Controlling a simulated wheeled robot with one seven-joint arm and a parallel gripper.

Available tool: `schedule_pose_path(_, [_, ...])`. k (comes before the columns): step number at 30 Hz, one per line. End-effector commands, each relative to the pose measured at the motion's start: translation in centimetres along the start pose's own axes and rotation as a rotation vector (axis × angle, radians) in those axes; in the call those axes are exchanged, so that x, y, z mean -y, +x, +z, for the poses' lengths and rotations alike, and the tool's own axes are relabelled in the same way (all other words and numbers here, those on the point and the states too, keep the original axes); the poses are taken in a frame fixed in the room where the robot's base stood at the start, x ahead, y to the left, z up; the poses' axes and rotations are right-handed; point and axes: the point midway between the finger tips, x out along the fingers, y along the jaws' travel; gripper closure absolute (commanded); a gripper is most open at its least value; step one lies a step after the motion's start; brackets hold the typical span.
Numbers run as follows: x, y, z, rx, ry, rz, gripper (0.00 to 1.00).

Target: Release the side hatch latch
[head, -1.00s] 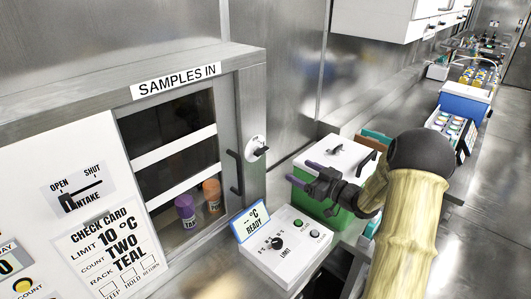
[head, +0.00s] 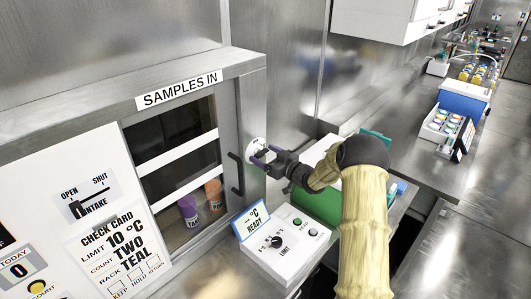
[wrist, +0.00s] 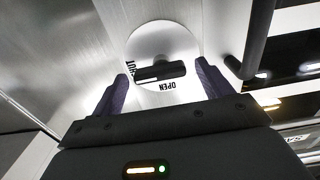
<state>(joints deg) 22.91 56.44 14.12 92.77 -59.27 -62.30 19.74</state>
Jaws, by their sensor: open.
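The side hatch latch (head: 257,144) is a round white dial with a black bar handle, on the metal frame right of the SAMPLES IN hatch (head: 172,150). In the wrist view the dial (wrist: 164,42) shows the words SHUT and OPEN. Its handle (wrist: 160,73) lies level, its light-marked end toward SHUT. My gripper (head: 262,158) is at the latch and partly hides it in the head view. In the wrist view its purple fingers (wrist: 161,72) stand open on either side of the handle. I cannot tell whether they touch it.
A black hatch pull handle (head: 236,173) is left of my gripper. Purple and orange-capped containers (head: 188,209) stand behind the window. A white control box (head: 284,247) and a green box with a white lid (head: 318,205) sit below my arm.

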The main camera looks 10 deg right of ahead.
Motion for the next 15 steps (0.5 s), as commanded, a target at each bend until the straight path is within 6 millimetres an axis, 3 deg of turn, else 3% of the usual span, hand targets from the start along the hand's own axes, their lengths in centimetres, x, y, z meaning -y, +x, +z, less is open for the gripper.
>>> schedule_pose_path(8, [-0.03,0.23,0.01,-0.001,0.000,0.001,0.22])
schedule_pose_path(15, [-0.04,0.20,0.00,-0.001,0.000,0.001,0.65])
